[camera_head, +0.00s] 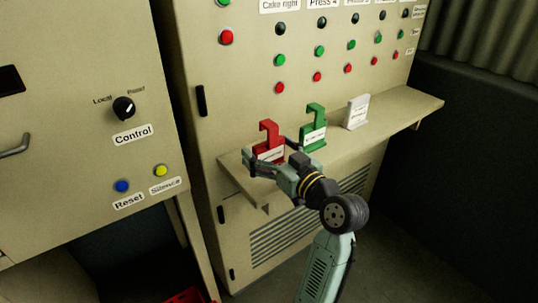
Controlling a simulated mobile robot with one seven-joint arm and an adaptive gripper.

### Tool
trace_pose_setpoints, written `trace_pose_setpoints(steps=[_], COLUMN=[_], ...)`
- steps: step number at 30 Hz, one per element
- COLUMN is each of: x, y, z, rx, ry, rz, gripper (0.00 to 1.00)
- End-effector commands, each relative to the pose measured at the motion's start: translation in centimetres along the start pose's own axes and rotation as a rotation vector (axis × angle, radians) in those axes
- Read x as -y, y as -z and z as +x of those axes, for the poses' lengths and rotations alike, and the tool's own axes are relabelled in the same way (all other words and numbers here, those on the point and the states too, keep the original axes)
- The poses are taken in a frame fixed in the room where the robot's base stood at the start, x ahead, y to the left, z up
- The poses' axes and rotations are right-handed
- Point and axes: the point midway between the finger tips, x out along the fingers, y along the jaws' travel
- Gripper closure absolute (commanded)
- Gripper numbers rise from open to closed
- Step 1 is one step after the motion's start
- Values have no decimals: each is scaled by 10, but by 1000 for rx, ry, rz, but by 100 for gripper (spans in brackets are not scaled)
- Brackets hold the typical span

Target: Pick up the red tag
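The red tag (270,134) stands upright at the left end of the cabinet's shelf, with a hooked top and a white label on its lower part. My gripper (264,153) is at the tag, with its fingers spread to either side of the tag's lower part. I cannot tell whether the fingers touch the tag. The gripper hides part of the tag's base and lower right side.
A green tag (315,122) stands close to the right of the gripper, and a white tag (356,112) stands farther right. The shelf (400,116) is clear beyond them. Buttons cover the panel above. A control cabinet (75,130) stands at left.

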Motion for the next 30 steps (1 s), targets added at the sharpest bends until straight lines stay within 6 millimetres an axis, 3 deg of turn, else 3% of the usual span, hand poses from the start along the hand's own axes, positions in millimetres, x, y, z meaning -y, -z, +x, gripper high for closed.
trace_pose_setpoints(steps=[19,30], x=[0,0], y=[0,7], z=[0,0], rx=[0,-2], ry=[0,0], rz=[0,-3], gripper=[59,60])
